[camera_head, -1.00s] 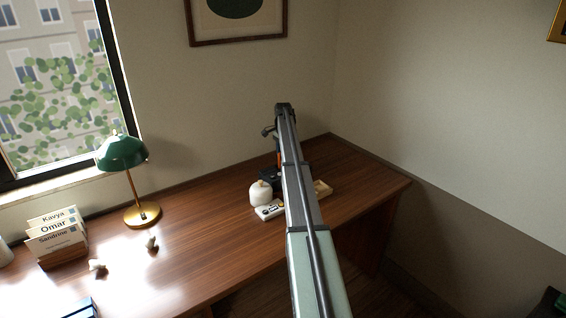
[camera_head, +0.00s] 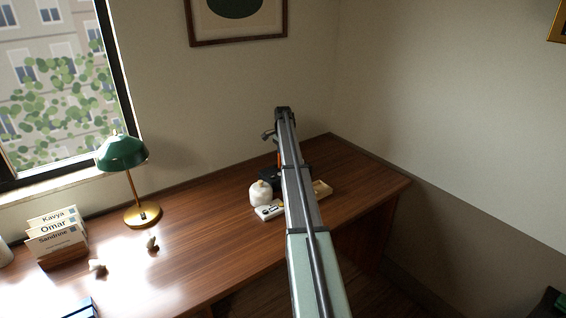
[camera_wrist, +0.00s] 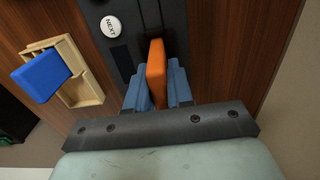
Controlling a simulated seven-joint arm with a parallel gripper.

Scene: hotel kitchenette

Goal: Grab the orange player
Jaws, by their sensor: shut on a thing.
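The orange player (camera_wrist: 156,70) shows in the wrist view as a narrow orange slab standing between the two blue fingers of my gripper (camera_wrist: 157,84). My gripper is shut on it. It is over a dark surface with a dark cord or slot line above it, and I cannot tell whether the player touches that surface. In the head view my arm hides most of the gripper, and only a small orange patch (camera_head: 278,159) shows beside it.
A white button marked NEXT (camera_wrist: 111,27) is left of the player. In the head view, a white round jar (camera_head: 261,194) stands near my arm; a green lamp (camera_head: 122,153) and card holder (camera_head: 62,248) are left.

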